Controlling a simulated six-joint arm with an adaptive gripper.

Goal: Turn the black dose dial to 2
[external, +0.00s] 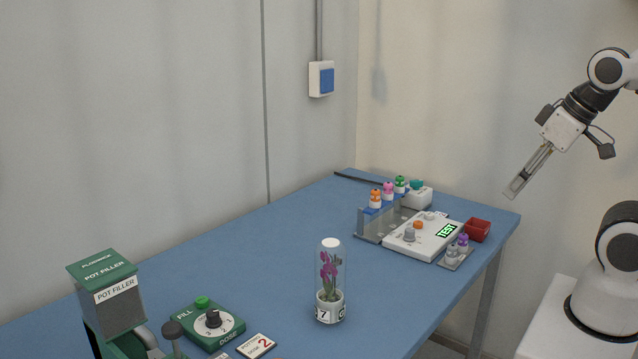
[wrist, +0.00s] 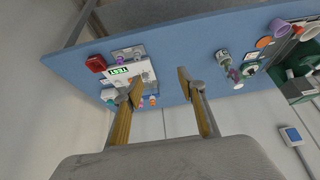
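The black dose dial (external: 213,319) sits on a round white scale on a green box (external: 226,337) marked FILL and DOSE, at the lower left of the external view. Which number it points to is too small to read. A green button (external: 202,302) is on the same box. A white card with a red 2 (external: 257,345) lies in front of the box. My gripper (external: 516,187) is in the air beyond the table's right end, far from the dial. In the wrist view my gripper (wrist: 160,87) is open and empty, its two fingers well apart.
The green pot filler (external: 108,290) stands left of the dial box. A clear jar with a purple orchid (external: 330,280) stands upright right of it. A bottle rack, a white tester (external: 423,236) and a red tray (external: 477,230) are at the far end. The mid-table (external: 265,255) is clear.

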